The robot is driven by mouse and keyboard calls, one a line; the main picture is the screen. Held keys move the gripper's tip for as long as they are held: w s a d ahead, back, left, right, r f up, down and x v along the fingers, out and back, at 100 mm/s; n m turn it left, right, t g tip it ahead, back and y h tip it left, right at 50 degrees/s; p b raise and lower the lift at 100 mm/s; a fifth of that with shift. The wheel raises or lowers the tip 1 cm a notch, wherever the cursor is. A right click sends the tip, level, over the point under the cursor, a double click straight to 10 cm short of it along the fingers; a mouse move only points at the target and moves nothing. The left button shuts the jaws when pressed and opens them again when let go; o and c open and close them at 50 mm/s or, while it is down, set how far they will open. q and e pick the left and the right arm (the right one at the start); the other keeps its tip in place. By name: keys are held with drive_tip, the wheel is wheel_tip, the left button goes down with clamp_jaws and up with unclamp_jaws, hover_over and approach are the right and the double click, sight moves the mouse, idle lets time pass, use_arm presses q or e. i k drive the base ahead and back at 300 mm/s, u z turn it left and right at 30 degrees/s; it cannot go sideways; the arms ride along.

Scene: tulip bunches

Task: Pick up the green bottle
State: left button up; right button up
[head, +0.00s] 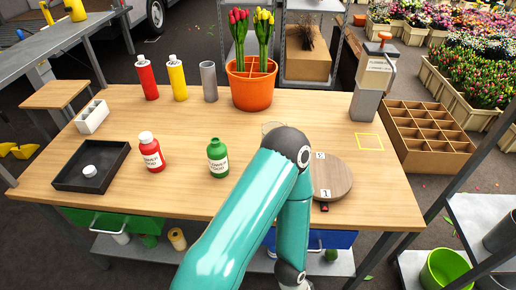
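The green bottle (217,160) stands upright on the wooden table, left of the middle. It has a white label, and no cap shows on its neck. Nothing touches it. A teal arm of mine rises from the bottom edge just right of the bottle and bends back down at its elbow. Its gripper is out of the picture, and so is my other gripper.
A red bottle (151,155) with a white cap stands left of the green one. A black tray (68,181) holds a white cap (90,171). A round wooden board (335,177) lies right of my arm. An orange pot (251,91) of tulips stands behind.

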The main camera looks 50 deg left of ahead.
sight(217, 152)
drive_tip(key=u, duration=0.5)
drive_tip(key=k, duration=0.7)
drive_tip(key=u, duration=0.95)
drive_tip(key=k, duration=0.55)
drive_tip(key=u, duration=1.1)
drive_tip(key=i, duration=1.2)
